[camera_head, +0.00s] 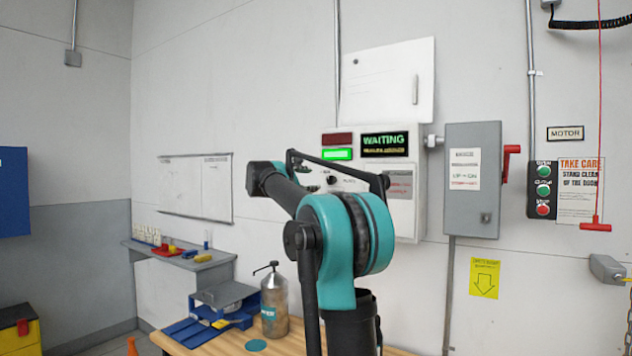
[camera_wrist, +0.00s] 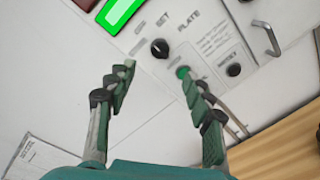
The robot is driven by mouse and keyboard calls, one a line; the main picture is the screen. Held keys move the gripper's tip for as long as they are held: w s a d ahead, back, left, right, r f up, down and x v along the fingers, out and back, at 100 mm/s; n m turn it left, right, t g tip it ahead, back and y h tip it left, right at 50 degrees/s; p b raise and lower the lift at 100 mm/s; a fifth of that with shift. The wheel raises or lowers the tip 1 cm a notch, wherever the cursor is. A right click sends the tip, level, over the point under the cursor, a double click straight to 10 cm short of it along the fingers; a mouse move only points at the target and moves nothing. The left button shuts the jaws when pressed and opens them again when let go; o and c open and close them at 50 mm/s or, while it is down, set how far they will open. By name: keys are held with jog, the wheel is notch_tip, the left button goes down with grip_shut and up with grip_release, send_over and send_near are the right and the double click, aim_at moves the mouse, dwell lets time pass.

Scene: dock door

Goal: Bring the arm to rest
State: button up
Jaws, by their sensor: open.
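My arm rises from the lower middle of the head view, bent, with a teal joint in front of the control box. My gripper (camera_wrist: 157,72) is open and empty in the wrist view, its two fingers apart in front of the control box face. In the head view the gripper's fingers are hidden or cannot be made out. The white control box (camera_head: 403,222) carries a dark red lamp, a lit green lamp (camera_head: 337,154) and a display reading WAITING (camera_head: 384,144). A black knob (camera_wrist: 159,48) shows beyond the fingers; contact with the panel cannot be told.
A grey switch box (camera_head: 472,204) with a red lever is right of the control box. A wooden bench (camera_head: 290,343) bears a metal pump bottle (camera_head: 274,304) and a blue tray. A red pull handle (camera_head: 595,226) hangs at far right. Bare wall lies upper left.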

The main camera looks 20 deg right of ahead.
jog(key=shift+s+a, duration=0.15)
jog(key=shift+a, duration=0.05)
dwell(0.3)
